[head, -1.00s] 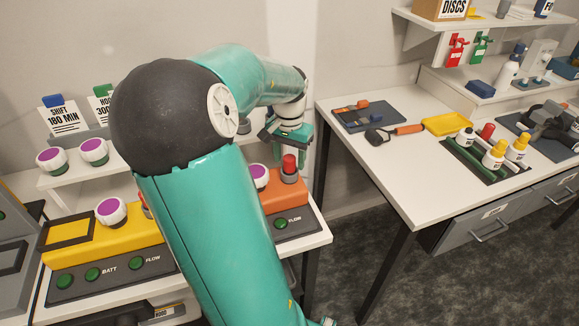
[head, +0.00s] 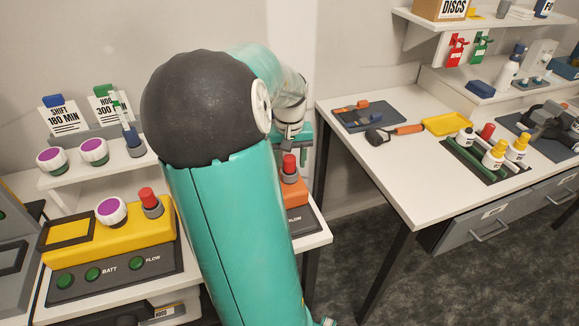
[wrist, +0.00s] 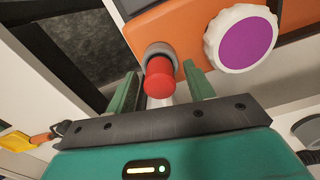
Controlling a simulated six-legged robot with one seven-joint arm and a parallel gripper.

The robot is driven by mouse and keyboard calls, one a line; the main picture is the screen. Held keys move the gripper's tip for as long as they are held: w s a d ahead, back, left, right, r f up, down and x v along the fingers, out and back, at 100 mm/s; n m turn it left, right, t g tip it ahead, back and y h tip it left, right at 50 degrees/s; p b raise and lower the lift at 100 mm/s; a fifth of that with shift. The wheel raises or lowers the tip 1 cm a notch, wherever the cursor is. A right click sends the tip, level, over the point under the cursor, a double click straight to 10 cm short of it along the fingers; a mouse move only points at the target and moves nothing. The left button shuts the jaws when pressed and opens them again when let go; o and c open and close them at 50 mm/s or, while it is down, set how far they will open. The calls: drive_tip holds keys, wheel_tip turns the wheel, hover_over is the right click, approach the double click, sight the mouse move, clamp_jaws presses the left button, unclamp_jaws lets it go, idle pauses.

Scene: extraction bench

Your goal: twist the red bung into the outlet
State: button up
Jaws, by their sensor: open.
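A red bung (head: 289,164) stands upright in a grey collar, the outlet (head: 290,178), on the orange unit (head: 297,193). In the wrist view the bung (wrist: 159,78) and its grey collar (wrist: 158,52) show in front of my gripper (wrist: 163,84). My gripper is open, with one green finger to each side of the bung and gaps between. I cannot tell how deep the bung sits. In the head view my arm hides most of the gripper and part of the orange unit. A second red bung (head: 147,196) stands in a grey collar on the yellow unit (head: 105,246).
A white knob with a purple top (wrist: 241,40) sits close beside the bung on the orange unit. A similar knob (head: 110,210) is on the yellow unit.

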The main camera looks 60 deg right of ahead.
drive_tip(key=n, duration=0.8)
drive_tip(key=c, duration=1.1)
drive_tip(key=m, duration=0.7)
drive_tip(key=shift+m, duration=0.3)
drive_tip(key=o, duration=0.7)
drive_tip(key=shift+m, duration=0.5)
drive_tip(key=o, duration=0.4)
